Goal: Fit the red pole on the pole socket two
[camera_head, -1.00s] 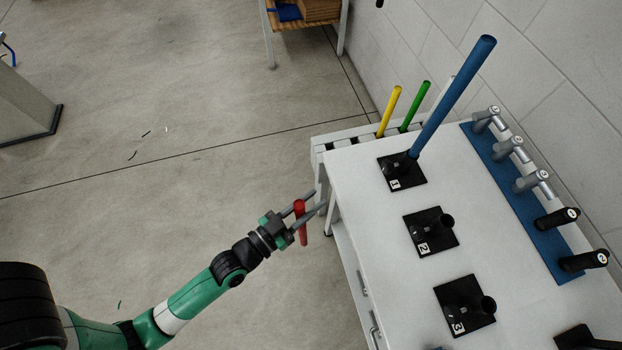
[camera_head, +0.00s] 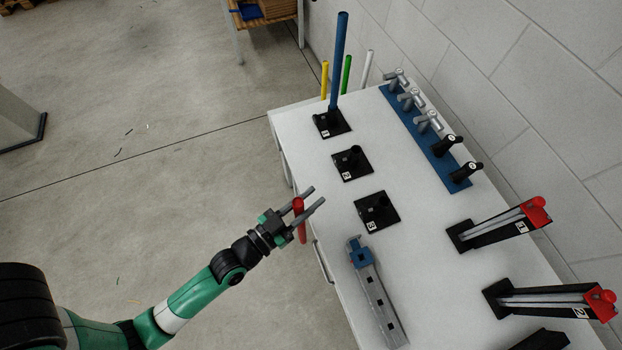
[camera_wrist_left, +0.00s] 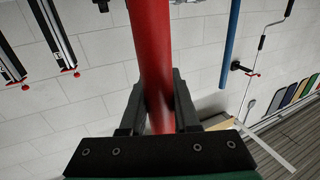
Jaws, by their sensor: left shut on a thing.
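My left gripper (camera_head: 305,205) is shut on the red pole (camera_head: 300,222), which stands roughly upright between the fingers at the left edge of the white table. The red pole (camera_wrist_left: 152,60) fills the middle of the left wrist view, between both fingers. Pole socket two (camera_head: 352,163) is a black square base with a short empty tube and a label 2. It lies beyond my gripper, up and to the right in the head view. Socket one (camera_head: 332,123) holds a tall blue pole (camera_head: 339,60). Socket three (camera_head: 377,211) is empty. My right gripper is out of view.
Yellow, green and white poles (camera_head: 346,75) stand behind the table. A wall borders the right.

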